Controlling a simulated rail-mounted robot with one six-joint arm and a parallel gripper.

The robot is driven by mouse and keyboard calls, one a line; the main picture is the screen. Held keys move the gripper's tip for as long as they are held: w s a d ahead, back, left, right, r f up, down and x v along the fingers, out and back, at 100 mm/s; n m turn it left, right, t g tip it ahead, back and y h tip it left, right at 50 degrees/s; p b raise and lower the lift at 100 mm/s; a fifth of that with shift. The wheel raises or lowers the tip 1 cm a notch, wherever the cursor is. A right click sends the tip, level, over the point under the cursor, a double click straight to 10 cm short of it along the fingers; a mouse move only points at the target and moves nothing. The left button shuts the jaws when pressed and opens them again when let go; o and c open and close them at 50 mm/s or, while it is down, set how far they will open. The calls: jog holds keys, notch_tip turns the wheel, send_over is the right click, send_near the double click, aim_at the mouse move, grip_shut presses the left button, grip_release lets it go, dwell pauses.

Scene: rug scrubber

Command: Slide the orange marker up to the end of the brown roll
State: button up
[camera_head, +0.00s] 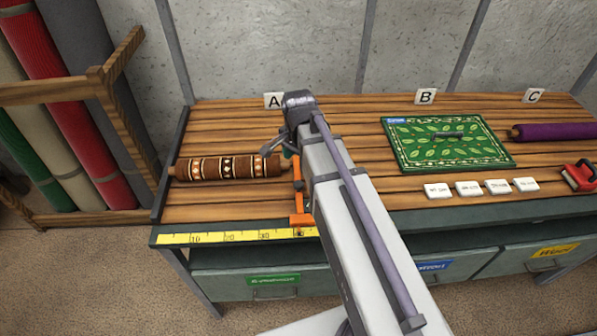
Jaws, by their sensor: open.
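The brown roll (225,167) lies across the left part of the slatted table, with a patterned band along it and a pale rod end at its left. The orange marker (301,219) stands at the roll's right end, with its foot at the yellow ruler (240,236) on the table's front edge. Whether the marker touches the roll is unclear. My gripper (274,152) is open above the roll's right end, close to the marker's upper part. My arm hides the area to the right of the marker, and the fingertips are small and partly hidden.
A green leaf-patterned panel (447,143) with a handle lies mid-table. White labelled tiles (484,188), a red tool (580,176) and a purple roll (555,132) are to the right. Cards A (274,101), B (426,97) and C (534,96) stand at the back. A wooden rack (118,75) is at left.

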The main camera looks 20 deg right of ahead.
aim_at(298, 183)
notch_tip(298, 183, down, 11)
jog(key=b, duration=1.1)
jog(key=shift+r, duration=0.15)
